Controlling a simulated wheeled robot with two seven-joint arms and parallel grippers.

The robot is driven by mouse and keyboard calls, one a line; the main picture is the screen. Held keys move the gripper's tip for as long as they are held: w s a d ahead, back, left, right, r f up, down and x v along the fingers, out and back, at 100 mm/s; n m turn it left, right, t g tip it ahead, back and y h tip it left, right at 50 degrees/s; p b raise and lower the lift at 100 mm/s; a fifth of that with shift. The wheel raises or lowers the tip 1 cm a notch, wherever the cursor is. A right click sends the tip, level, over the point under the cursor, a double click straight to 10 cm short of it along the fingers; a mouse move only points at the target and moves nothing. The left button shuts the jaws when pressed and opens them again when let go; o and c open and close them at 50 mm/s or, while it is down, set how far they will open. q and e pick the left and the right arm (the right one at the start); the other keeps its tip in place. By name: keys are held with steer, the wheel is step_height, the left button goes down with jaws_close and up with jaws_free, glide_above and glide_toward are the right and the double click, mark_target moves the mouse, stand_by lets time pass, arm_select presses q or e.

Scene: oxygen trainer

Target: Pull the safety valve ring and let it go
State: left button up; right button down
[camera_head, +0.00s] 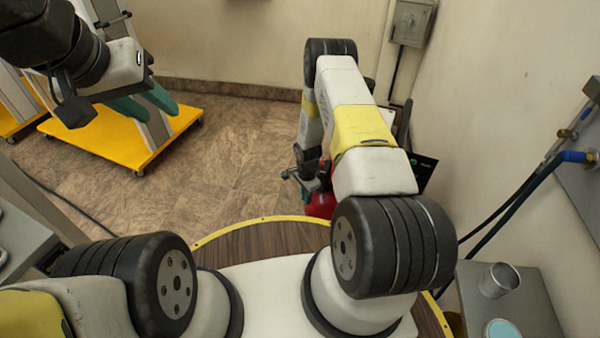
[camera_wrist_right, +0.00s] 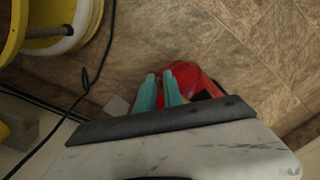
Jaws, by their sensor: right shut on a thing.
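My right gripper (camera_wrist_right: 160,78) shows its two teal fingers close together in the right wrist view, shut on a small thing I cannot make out. The fingers stand in front of a red body (camera_wrist_right: 197,80) with a dark part. The red body also shows in the head view (camera_head: 320,204), low behind my right arm, which hides most of it. I cannot make out the safety valve ring in either view. My left gripper (camera_head: 146,107) is at the upper left of the head view, with its teal fingers apart and nothing seen between them.
A yellow wheeled base (camera_head: 105,145) with a grey post stands at the back left. A grey cabinet (camera_head: 535,300) with a metal cup (camera_head: 498,280) is at the lower right. Hoses (camera_head: 505,215) run from a wall panel. A black cable lies on the floor; the middle floor is clear.

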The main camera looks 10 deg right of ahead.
steer(key=shift+s+d+f, duration=0.1)
steer(key=shift+s+d, duration=0.25)
steer(key=shift+s, duration=0.2)
steer(key=shift+s+a, duration=0.3)
steer(key=shift+s, duration=0.1)
steer(key=c, duration=1.6)
jaws_free()
steer(key=shift+c, duration=0.2)
steer(key=shift+w+a, duration=0.25)
